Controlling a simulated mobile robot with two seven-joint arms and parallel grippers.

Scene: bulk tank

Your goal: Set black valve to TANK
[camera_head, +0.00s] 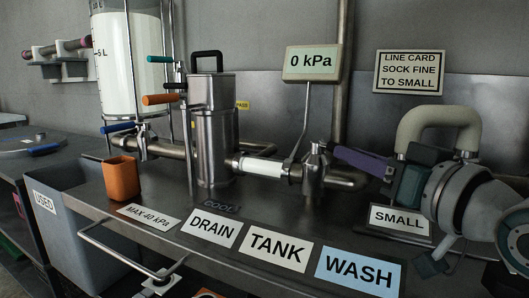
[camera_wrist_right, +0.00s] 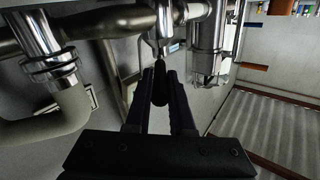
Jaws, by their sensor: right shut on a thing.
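The steel valve body (camera_head: 315,168) stands at the right end of the pipe line, behind the labels DRAIN, TANK (camera_head: 278,249) and WASH. My right gripper (camera_head: 336,152) reaches in from the right, its long fingers beside the valve body. In the wrist view, the black handle (camera_wrist_right: 160,92) lies between the fingers, below the bright metal valve fitting (camera_wrist_right: 165,30). The gripper is shut on this handle. In the head view the fingers hide the handle, so its exact direction is hard to tell; the fingers point left to the valve. My left gripper is not in view.
The DRAIN (camera_head: 212,228) and WASH (camera_head: 359,272) labels flank TANK on the bench. A gauge (camera_head: 312,62) reads 0 kPa. A thick beige curved pipe (camera_head: 437,118) rises close behind my right wrist. An orange cup (camera_head: 122,178) and a grey bin (camera_head: 75,225) are at left.

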